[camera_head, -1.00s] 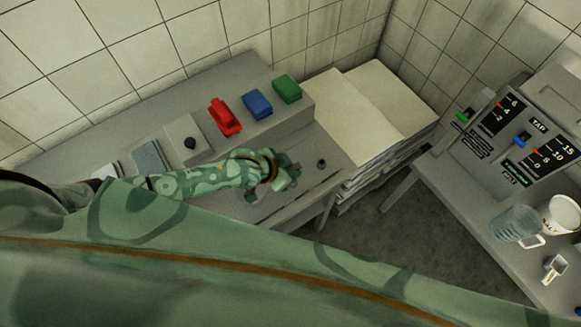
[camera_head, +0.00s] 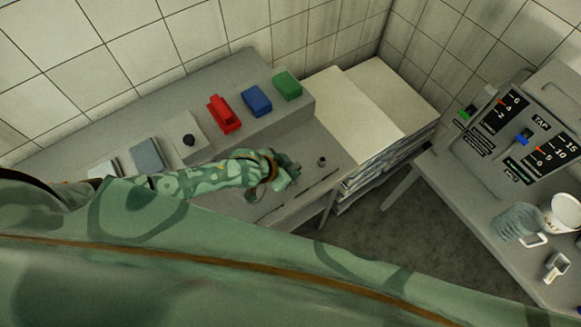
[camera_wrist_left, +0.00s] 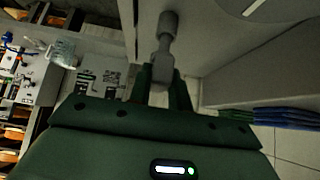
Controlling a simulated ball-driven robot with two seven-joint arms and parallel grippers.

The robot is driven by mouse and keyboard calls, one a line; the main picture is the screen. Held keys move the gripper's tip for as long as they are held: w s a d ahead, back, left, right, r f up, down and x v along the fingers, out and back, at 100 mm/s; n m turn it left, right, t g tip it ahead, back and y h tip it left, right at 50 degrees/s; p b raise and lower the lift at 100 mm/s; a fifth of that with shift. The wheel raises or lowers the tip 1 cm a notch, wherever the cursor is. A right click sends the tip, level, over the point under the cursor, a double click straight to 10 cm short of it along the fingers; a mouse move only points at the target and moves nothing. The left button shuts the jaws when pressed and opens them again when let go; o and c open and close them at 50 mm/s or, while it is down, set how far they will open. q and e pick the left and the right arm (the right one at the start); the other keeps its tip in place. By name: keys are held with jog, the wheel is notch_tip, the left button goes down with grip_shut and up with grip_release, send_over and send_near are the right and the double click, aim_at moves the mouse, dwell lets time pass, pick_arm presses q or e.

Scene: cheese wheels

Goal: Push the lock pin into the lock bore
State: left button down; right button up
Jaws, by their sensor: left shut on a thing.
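My left gripper (camera_head: 289,178) is over the grey bench, near its front edge. In the left wrist view its fingers (camera_wrist_left: 163,85) are shut on a grey pin-like piece (camera_wrist_left: 167,42) with a thicker rounded head, which I take for the lock pin. The piece points away from the gripper, with its head by a pale grey surface; I cannot tell whether they touch. In the head view the gripper and arm hide it. A small dark round fitting (camera_head: 322,161) stands on the bench just right of the gripper. I cannot make out the lock bore for certain. My right gripper is not in view.
Red (camera_head: 223,114), blue (camera_head: 257,103) and green (camera_head: 287,86) blocks sit on the raised back ledge. A dark knob on a pale plate (camera_head: 187,134) is to their left. Stacked pale sheets (camera_head: 365,110) adjoin the bench. A right-hand table carries a panel, a clear jug (camera_head: 518,224) and a white tub (camera_head: 563,214).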

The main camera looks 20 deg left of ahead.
pick_arm(q)
jog(key=shift+f+b, duration=0.85)
jog(key=shift+f, duration=0.45)
jog(key=c, duration=1.2)
grip_release()
jog(key=p+v, duration=0.3)
jog(key=v, duration=1.3)
jog(key=shift+r, duration=0.2)
